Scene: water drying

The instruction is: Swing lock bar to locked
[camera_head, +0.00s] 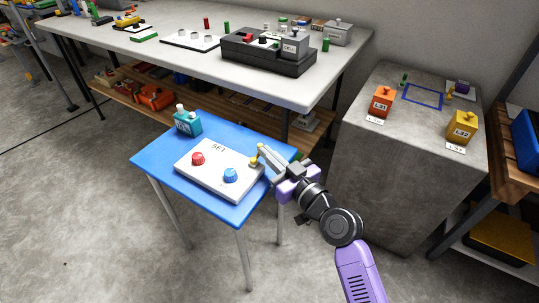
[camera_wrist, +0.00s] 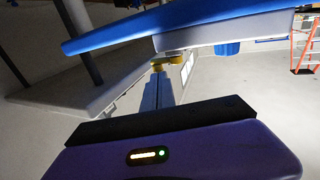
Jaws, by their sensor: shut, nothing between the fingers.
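A white panel (camera_head: 215,175) marked "SET" lies on a small blue table (camera_head: 150,168). It carries a red knob (camera_head: 198,158), a blue knob (camera_head: 230,175) and a small yellow lever-like part (camera_head: 255,162) at its right end. This yellow part may be the lock bar; its locked side cannot be read. My gripper (camera_head: 262,150) is shut and empty, with its fingertips right beside the yellow part. In the wrist view my gripper fingers (camera_wrist: 157,78) point at the yellow part (camera_wrist: 168,62); whether they touch it I cannot tell.
A teal box (camera_head: 187,123) stands at the table's back left corner. A grey bench (camera_head: 150,55) with several devices runs behind. A concrete block (camera_head: 400,150) at right bears orange and yellow boxes (camera_head: 464,127). Open floor (camera_head: 70,230) lies to the left.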

